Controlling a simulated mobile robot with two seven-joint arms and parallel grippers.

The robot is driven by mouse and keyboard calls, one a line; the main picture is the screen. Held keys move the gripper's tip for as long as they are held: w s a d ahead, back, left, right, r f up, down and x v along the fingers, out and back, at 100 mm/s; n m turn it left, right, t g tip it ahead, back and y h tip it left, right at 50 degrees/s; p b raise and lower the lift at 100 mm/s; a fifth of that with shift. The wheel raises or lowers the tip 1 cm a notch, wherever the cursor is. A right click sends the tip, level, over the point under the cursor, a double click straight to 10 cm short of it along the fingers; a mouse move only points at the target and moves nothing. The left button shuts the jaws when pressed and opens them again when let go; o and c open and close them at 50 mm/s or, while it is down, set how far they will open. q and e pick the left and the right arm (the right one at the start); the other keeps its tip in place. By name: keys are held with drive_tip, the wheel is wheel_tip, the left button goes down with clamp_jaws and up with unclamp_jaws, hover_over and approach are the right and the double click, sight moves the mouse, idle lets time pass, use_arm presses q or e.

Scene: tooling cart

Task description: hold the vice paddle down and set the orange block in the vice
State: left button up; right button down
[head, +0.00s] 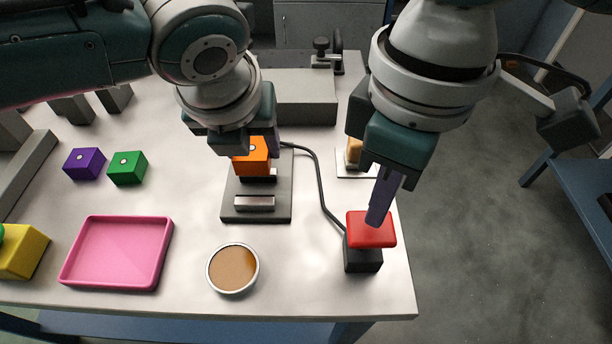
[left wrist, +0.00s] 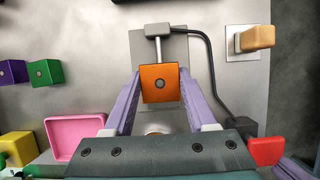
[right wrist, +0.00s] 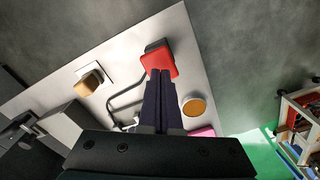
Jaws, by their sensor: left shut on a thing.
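The orange block (head: 251,156) is between the fingers of my left gripper (head: 252,150), which is shut on it. In the left wrist view, the block (left wrist: 160,83) shows its top stud between the two purple fingers (left wrist: 160,88). The block is over the far part of the vice (head: 230,208), a dark plate with a light metal jaw at its near side. I cannot tell whether the block touches the vice. The red vice paddle (head: 366,232) sits on a black base. My right gripper (head: 378,222) is shut, fingertips together on the paddle's top.
A cable (head: 322,190) links vice and paddle. A pink tray (head: 70,270), an amber-filled round dish (head: 233,270), and purple (head: 84,163) and green (head: 127,168) blocks lie leftward and in front. A tan lever (head: 354,152) stands behind the paddle, near the cart's right edge.

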sight(371, 229)
drive_tip(key=shift+f, duration=0.2)
drive_tip(key=shift+f, duration=0.4)
drive_tip(key=shift+f, duration=0.2)
drive_tip(key=shift+f, duration=0.65)
idle(0.4)
drive_tip(key=shift+f, duration=0.7)
drive_tip(key=shift+d+f, duration=0.1)
drive_tip(key=shift+f, duration=0.3)
use_arm(q)
drive_tip(key=shift+f, duration=0.1)
